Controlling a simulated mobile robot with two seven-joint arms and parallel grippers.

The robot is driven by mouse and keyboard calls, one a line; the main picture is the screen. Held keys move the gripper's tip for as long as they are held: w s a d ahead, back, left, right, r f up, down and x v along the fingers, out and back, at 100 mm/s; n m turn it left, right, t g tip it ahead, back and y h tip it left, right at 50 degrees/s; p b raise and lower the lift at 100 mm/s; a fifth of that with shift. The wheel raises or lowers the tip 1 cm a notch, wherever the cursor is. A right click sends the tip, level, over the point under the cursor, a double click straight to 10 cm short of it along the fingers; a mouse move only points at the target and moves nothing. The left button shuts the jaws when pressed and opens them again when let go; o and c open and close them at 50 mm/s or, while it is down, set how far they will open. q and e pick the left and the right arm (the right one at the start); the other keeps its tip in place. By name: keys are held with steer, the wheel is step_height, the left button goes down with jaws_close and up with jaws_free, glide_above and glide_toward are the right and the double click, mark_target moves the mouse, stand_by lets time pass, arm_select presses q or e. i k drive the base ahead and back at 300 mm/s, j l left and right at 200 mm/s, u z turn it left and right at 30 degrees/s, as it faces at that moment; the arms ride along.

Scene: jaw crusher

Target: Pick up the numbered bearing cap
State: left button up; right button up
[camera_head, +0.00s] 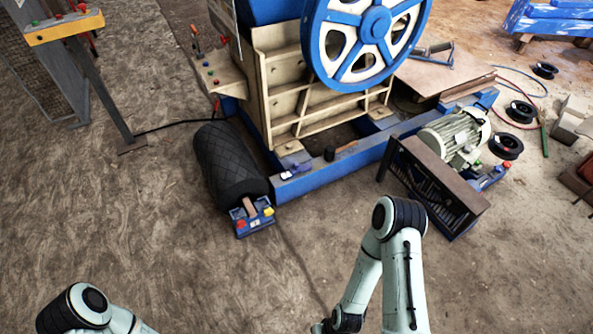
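I cannot make out a numbered bearing cap in the head view. The jaw crusher (283,90) stands at the top middle, with a blue spoked flywheel (375,22) on its side. A small dark cylindrical piece (329,154) sits at its base, too small to identify. A small white and blue item (286,175) lies near the front corner of the blue base frame. My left arm shows only at the bottom left, and its gripper is out of view. My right arm bends down at the lower middle; its wrist reaches the bottom edge and its gripper is cut off.
A motor (455,135) and a dark slatted guard (432,185) stand right. A control stand (95,75) is at upper left. The lower left floor is clear.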

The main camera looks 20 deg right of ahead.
mark_target(296, 168)
steer(key=u, duration=0.4)
steer(key=i+l+u, duration=0.25)
steer(key=l+u, duration=0.2)
steer(key=l, duration=0.15)
steer(key=l+u, duration=0.25)
steer(key=i+l+u, duration=0.1)
steer(key=l, duration=0.65)
steer(key=i+l+u, duration=0.1)
steer(key=l, duration=0.65)
steer(key=i+l+u, duration=0.1)
steer(key=l, duration=0.7)
steer(key=i+l, duration=0.5)
steer(key=l, duration=0.15)
